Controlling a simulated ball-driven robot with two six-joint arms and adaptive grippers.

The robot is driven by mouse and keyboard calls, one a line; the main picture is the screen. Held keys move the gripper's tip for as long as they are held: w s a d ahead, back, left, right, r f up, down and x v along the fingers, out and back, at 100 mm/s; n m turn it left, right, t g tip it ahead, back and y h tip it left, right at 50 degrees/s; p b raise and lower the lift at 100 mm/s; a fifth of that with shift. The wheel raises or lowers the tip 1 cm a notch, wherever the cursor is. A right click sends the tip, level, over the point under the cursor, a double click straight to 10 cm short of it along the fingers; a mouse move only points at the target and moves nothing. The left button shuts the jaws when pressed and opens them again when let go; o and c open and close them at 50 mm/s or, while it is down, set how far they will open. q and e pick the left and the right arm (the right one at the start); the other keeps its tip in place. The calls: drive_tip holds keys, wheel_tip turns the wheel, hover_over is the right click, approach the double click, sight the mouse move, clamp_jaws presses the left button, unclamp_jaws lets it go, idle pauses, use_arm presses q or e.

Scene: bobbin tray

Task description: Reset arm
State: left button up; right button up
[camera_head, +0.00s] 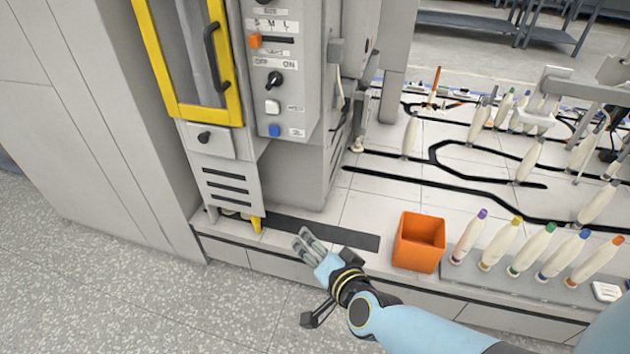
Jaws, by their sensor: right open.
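My right gripper (309,246) is in the lower middle of the head view, at the end of my light blue right arm, which comes in from the lower right. Its grey fingers point up and left. They are open, and I see nothing between them. It is over the front edge of the machine's base, close to a dark strip (345,236) and left of the orange bin. My left gripper is not in view.
An orange bin (419,241) stands right of the gripper. A row of white bobbins (500,243) with coloured tips stands further right. A grey machine with a control panel (280,75) and yellow-framed door (235,100) rises behind. Speckled floor (120,290) at lower left is clear.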

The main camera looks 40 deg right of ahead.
drive_tip(key=shift+s, duration=0.1)
idle(0.4)
drive_tip(key=s+f+n+g+y, duration=0.2)
drive_tip(key=s+f+n+g, duration=0.45)
drive_tip(key=s+f, duration=1.05)
drive_tip(key=s+d+f+n+g, duration=0.1)
drive_tip(key=s+f+n+g, duration=0.1)
drive_tip(key=s, duration=0.8)
drive_tip(key=s+d+f+n+g, duration=0.2)
drive_tip(key=s+n, duration=0.3)
drive_tip(key=s, duration=0.5)
drive_tip(key=shift+s+f+g, duration=0.35)
drive_tip(key=shift+f+g, duration=0.5)
drive_tip(key=shift+f, duration=0.05)
